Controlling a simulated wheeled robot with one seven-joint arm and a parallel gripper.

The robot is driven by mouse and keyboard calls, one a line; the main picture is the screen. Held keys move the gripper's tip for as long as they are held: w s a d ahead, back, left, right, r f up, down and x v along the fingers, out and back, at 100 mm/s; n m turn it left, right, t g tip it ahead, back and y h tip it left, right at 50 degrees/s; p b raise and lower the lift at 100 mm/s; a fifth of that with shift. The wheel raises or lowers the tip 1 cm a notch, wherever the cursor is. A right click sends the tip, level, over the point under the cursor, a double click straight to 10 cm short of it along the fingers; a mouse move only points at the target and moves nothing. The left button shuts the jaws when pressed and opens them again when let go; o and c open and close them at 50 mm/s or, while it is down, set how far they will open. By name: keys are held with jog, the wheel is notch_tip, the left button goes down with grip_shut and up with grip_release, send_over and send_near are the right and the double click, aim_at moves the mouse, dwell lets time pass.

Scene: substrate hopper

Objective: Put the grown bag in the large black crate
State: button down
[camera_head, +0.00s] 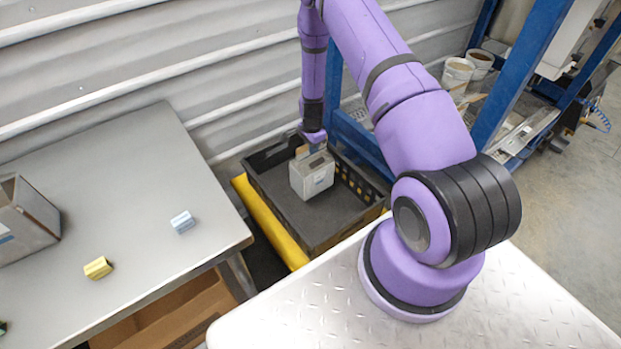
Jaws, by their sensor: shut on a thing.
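A grey, box-shaped bag (312,175) with a pale label is inside the outline of the large black crate (262,207). It looks upright. My gripper (312,148) comes down from above and is shut on the bag's top. The fingertips are small and partly hidden. I cannot tell whether the bag's base touches the crate floor or hangs just above it. Bare crate floor shows to the left of and in front of the bag.
The crate stands on a yellow base (268,222) beside a steel table (130,180). On the table are a grey box (28,222), a yellow piece (98,268) and a pale blue piece (182,222). A blue frame (520,75) stands right of the crate, a corrugated wall behind.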

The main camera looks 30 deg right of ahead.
aim_at(312, 165)
jog(key=shift+f, duration=4.7)
jog(key=c, duration=1.2)
grip_release()
jog(key=shift+o, duration=0.2)
